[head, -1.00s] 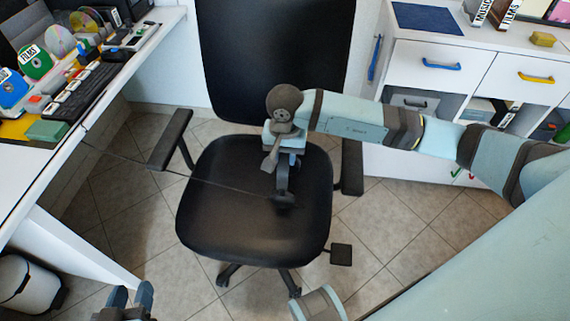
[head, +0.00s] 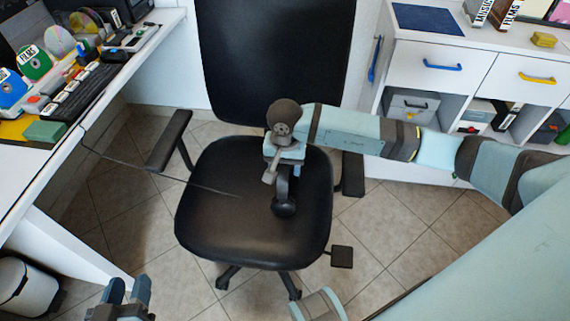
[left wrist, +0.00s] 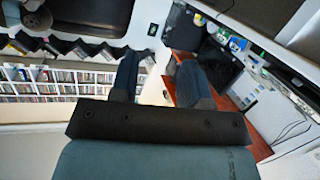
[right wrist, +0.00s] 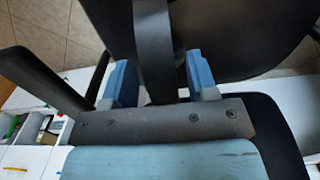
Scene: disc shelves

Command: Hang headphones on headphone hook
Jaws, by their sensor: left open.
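Black headphones (head: 284,207) are at the middle of the black chair seat, under my right gripper (head: 284,172). In the right wrist view their dark band (right wrist: 154,45) passes between the two blue fingers of my right gripper (right wrist: 160,78), which stand apart. I cannot tell whether the fingers touch it. My left gripper (head: 128,290) is open and empty at the lower left edge of the head view. A blue upright fitting (head: 375,58) is on the side of the white cabinet; I cannot tell whether it is the headphone hook.
The office chair (head: 205,215) has armrests either side of the seat. A thin dark cable (head: 110,157) runs from the desk edge towards the seat. The desk (head: 150,48) holds discs and a keyboard. A white drawer cabinet (head: 437,52) stands right. A bin (head: 25,285) is lower left.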

